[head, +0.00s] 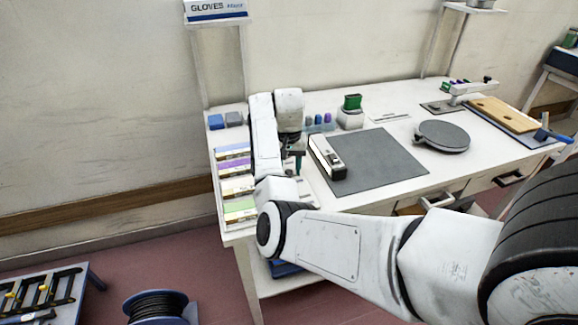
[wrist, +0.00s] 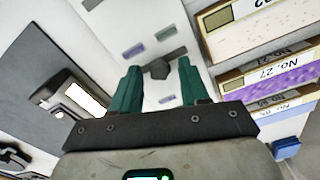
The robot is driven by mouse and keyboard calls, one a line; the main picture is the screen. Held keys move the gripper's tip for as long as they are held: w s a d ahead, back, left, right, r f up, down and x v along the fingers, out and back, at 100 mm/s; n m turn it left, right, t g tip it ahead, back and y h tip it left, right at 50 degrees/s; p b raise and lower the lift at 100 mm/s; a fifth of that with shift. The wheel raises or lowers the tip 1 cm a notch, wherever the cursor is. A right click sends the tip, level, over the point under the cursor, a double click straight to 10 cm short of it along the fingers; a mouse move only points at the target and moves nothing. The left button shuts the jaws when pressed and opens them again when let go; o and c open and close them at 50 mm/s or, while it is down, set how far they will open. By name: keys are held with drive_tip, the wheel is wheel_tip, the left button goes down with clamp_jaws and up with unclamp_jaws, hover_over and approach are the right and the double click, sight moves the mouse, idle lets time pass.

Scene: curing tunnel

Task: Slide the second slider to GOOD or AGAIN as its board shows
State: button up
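My gripper (wrist: 158,66) points down with its two teal fingers apart. In the head view my gripper (head: 298,163) is over the left part of the bench, largely covered by my arm. A dark grey slider knob (wrist: 157,70) shows between the fingertips on a white panel; I cannot tell whether the fingers touch it. Small purple, green and grey marks lie around it, too small to read. Several speckled boards with number labels stand beside it, among them a purple one (wrist: 285,78) labelled No. 27; they also show in the head view (head: 236,168). Which is the second board is unclear.
A dark grey mat (head: 375,160) with a white-and-black device (head: 328,160) on it lies right of my gripper. A round grey plate (head: 442,136) and a green-topped jar (head: 351,110) stand farther off. Blue and grey blocks (head: 216,122) sit at the back left.

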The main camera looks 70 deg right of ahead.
clamp_jaws()
idle(0.3)
drive_tip(key=shift+s+d+r+p, duration=0.2)
drive_tip(key=shift+s+d+p, duration=0.6)
drive_tip(key=shift+s+p, duration=0.1)
drive_tip(key=shift+s+f, duration=0.1)
drive_tip(key=shift+f, duration=0.05)
drive_tip(key=shift+o, duration=0.7)
unclamp_jaws()
drive_tip(key=shift+d, duration=0.15)
